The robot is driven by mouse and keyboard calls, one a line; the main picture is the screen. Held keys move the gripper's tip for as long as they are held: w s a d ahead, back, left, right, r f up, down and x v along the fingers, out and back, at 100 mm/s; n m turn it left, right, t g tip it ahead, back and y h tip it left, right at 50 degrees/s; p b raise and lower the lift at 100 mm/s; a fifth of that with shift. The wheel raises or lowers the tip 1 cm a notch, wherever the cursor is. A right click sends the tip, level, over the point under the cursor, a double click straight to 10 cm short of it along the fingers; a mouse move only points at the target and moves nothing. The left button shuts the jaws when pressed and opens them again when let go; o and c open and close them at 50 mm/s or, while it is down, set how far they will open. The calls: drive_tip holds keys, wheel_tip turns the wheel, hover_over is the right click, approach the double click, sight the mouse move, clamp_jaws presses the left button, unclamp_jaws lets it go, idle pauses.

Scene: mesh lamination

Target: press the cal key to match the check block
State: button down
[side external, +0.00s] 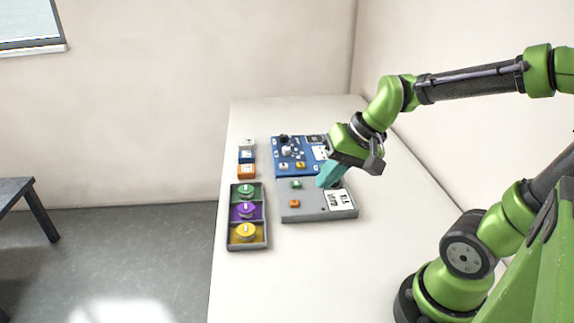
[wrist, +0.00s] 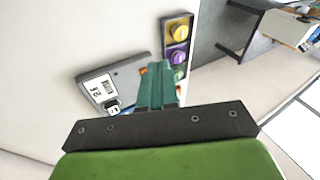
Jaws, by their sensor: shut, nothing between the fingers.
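A grey panel (side external: 315,212) lies flat on the white table, with a small green key (side external: 296,184), a small orange key (side external: 294,203) and a white label or display (side external: 340,200) whose marks I cannot read surely. I cannot tell which key is the cal key. My gripper (side external: 326,181) has teal fingers, shut and empty, over the far right part of the panel; they hide some of it. In the wrist view the closed fingers (wrist: 158,68) overlap the panel (wrist: 130,75). Small white (side external: 247,144), blue (side external: 247,157) and orange (side external: 246,171) blocks stand in a row; which is the check block is unclear.
A blue board (side external: 290,170) with several parts lies behind the grey panel. A dark tray (side external: 264,240) at its left holds green (side external: 245,192), purple (side external: 244,210) and yellow (side external: 244,232) round knobbed pieces. The table's front is clear.

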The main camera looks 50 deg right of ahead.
sight(298, 203)
drive_tip(key=w+d+f+m+t+y, duration=0.1)
drive_tip(key=w+d+f+m, duration=0.1)
drive_tip(key=w+d+m, duration=0.2)
drive_tip(key=w+d+f+m+t, duration=0.2)
drive_tip(key=w+d+f+m, duration=0.1)
drive_tip(key=w+m, duration=0.6)
drive_tip(key=shift+d+f+m+y, duration=0.35)
drive_tip(key=shift+d+m+y, duration=0.05)
drive_tip(key=shift+d, duration=0.2)
drive_tip(key=shift+f, duration=4.45)
drive_tip(key=shift+f, duration=0.1)
drive_tip(key=shift+f, duration=0.3)
